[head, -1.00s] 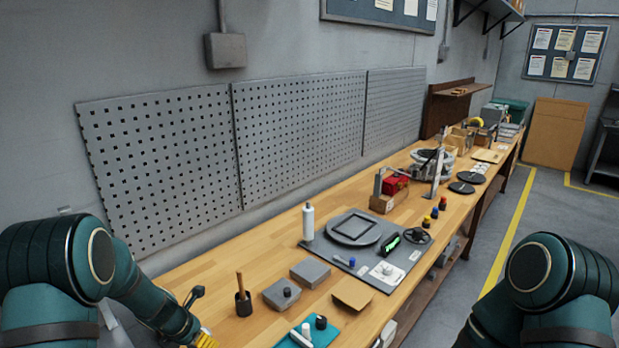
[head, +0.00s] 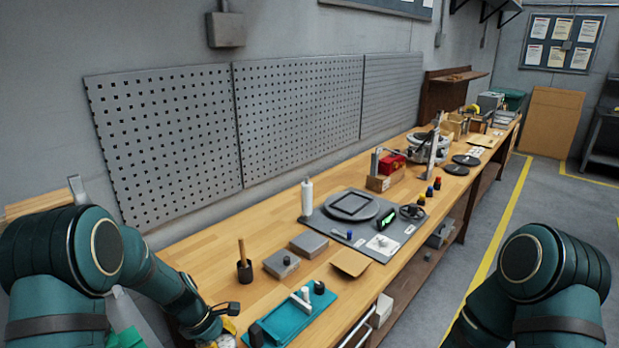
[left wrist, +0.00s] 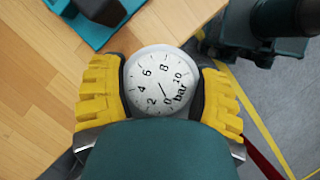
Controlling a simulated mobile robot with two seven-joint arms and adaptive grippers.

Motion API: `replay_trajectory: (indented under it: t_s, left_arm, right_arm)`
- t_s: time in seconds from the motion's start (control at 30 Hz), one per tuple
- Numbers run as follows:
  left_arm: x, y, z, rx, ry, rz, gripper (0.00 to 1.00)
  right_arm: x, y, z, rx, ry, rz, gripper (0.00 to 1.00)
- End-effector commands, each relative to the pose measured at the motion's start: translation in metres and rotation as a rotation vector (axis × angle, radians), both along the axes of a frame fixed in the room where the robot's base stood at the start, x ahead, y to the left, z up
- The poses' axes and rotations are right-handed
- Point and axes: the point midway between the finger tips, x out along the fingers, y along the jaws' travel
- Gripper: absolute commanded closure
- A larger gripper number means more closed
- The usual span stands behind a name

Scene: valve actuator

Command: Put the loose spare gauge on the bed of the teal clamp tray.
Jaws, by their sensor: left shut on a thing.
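The spare gauge (left wrist: 162,82) has a round white dial marked in bar. It sits between the yellow fingers of my left gripper (left wrist: 160,95), which is shut on it, with the dial facing the wrist camera. In the head view my left gripper (head: 226,332) is at the bottom edge, left of the teal clamp tray (head: 283,327), and mostly cut off. The tray lies on the bench with a white bar and dark knobs on it. A corner of the tray (left wrist: 61,8) shows at the top left of the wrist view. My right gripper is out of view.
Grey blocks (head: 309,244), a dark cup with a wooden handle (head: 244,270) and a tan plate (head: 350,263) stand beyond the tray. A grey board (head: 397,228) with a round fixture lies farther back. Bare wood is left of the cup.

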Motion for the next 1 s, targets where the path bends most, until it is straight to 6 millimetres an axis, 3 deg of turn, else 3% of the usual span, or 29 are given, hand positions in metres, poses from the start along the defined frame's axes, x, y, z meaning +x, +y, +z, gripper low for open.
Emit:
replay_trajectory:
  t_s: [0.03, 0.2, 0.43, 0.63, 1.0]
  left_arm:
    - [-0.010, -0.010, -0.012, -0.001, 0.002, -0.171, 0.78]
    - [-0.044, -0.026, -0.028, 0.000, 0.000, -0.755, 0.78]
    - [-0.074, -0.026, -0.038, 0.000, 0.000, -1.330, 0.78]
    - [-0.082, -0.022, -0.039, 0.001, -0.002, -1.527, 0.78]
    - [-0.082, -0.022, -0.038, 0.001, -0.002, -1.542, 0.78]
  right_arm:
    - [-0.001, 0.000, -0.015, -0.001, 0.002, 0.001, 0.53]
    - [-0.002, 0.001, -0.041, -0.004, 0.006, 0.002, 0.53]
    - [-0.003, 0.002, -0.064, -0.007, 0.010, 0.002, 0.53]
    - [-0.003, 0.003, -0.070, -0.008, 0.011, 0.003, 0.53]
    - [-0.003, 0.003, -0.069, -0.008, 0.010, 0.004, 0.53]
